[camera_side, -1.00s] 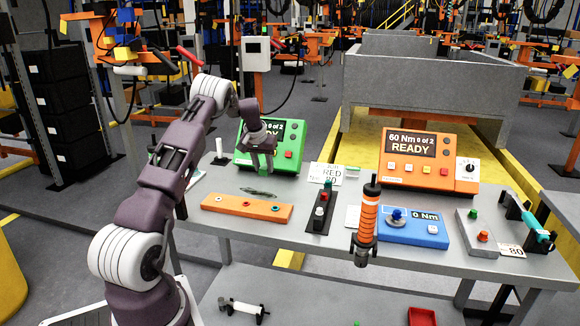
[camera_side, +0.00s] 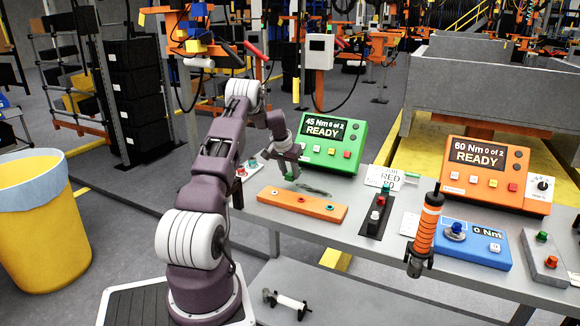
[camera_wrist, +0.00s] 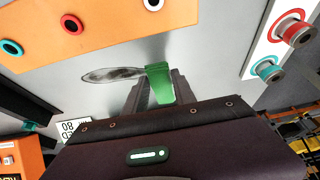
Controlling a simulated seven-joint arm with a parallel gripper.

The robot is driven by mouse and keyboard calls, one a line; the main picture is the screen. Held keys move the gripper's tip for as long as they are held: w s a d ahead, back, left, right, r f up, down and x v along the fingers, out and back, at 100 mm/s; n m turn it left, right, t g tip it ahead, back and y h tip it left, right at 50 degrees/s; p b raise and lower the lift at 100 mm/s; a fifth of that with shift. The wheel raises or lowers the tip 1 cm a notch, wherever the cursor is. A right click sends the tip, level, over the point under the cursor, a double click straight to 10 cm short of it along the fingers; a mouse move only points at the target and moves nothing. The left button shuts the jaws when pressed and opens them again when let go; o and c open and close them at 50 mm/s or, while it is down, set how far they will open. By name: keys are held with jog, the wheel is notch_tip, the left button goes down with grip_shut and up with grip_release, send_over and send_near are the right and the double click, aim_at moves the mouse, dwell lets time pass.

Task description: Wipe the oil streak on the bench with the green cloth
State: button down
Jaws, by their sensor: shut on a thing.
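My gripper (camera_side: 290,174) is shut on the green cloth (camera_wrist: 160,84), which sticks out past the fingertips in the wrist view. In the side view only a small bit of green shows at the fingertips. The oil streak (camera_wrist: 110,75) is a dark, glossy, narrow oval on the grey bench. In the side view it (camera_side: 314,190) lies between the green controller and the orange strip, just right of my gripper. In the wrist view the cloth is at the streak's right end. I cannot tell whether the cloth touches the bench.
The orange strip (camera_side: 302,204) with round sockets lies in front of the streak. The green controller (camera_side: 333,142) stands behind. A pale panel with red and teal knobs (camera_wrist: 281,40) is close beside my gripper. A black stand (camera_side: 376,216) and an orange tool (camera_side: 428,225) are farther right.

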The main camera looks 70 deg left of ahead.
aim_at(334, 198)
jog(key=shift+f, duration=0.85)
notch_tip(334, 198, down, 2)
jog(key=shift+w+d, duration=0.6)
jog(key=shift+w, duration=0.05)
jog(key=shift+w+d, duration=5.25)
jog(key=shift+d, duration=0.05)
jog(key=shift+s+a, duration=5.95)
jog(key=shift+a, duration=0.05)
jog(key=shift+d+r, duration=0.1)
jog(key=shift+r, duration=3.95)
